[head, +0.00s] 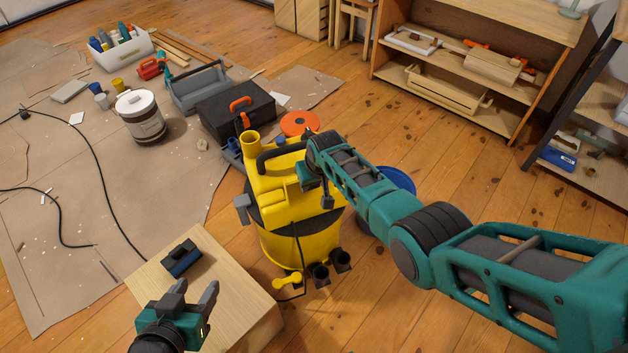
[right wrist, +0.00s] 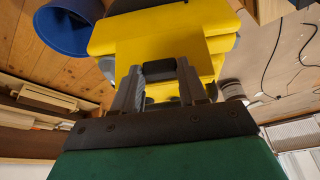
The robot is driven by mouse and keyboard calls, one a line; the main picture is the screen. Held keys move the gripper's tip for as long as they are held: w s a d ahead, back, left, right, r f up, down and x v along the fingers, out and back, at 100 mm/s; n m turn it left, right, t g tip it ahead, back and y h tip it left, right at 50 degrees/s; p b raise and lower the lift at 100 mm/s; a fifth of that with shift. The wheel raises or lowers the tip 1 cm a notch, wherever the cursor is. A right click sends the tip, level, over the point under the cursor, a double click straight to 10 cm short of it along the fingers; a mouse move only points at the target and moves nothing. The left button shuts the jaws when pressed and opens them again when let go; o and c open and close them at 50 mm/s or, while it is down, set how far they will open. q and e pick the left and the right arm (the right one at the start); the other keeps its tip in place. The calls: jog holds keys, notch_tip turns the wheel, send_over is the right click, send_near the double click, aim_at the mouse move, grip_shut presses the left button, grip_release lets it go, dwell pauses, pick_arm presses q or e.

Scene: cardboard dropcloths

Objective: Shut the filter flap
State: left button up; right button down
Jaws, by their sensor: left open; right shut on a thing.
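The yellow shop vacuum (head: 290,238) stands on the wooden floor in the head view, with a black carry handle on top. In the right wrist view, the yellow flap panel (right wrist: 118,38) fills the top middle, with a short black grip (right wrist: 160,70) at its near edge. My right gripper (right wrist: 158,84) is shut on this grip, one finger on each side. In the head view my right arm hides part of the vacuum's right side, so I cannot tell how far the flap stands open. My left gripper (head: 196,292) is open and empty by the wooden box.
Shelves (head: 455,105) stand at the back right. Open floor lies between.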

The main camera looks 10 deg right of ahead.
pick_arm(q)
jog(key=shift+w+r, duration=0.2)
jog(key=shift+w, duration=0.05)
pick_arm(e)
jog(key=shift+w+a+r, duration=0.1)
jog(key=shift+w+r, duration=0.3)
jog(key=c, duration=0.9)
grip_release()
pick_arm(q)
jog(key=shift+d, duration=0.1)
pick_arm(e)
jog(key=o, duration=0.3)
jog(key=shift+s+f, duration=0.2)
jog(key=shift+s, duration=0.05)
pick_arm(q)
jog(key=shift+r, duration=0.1)
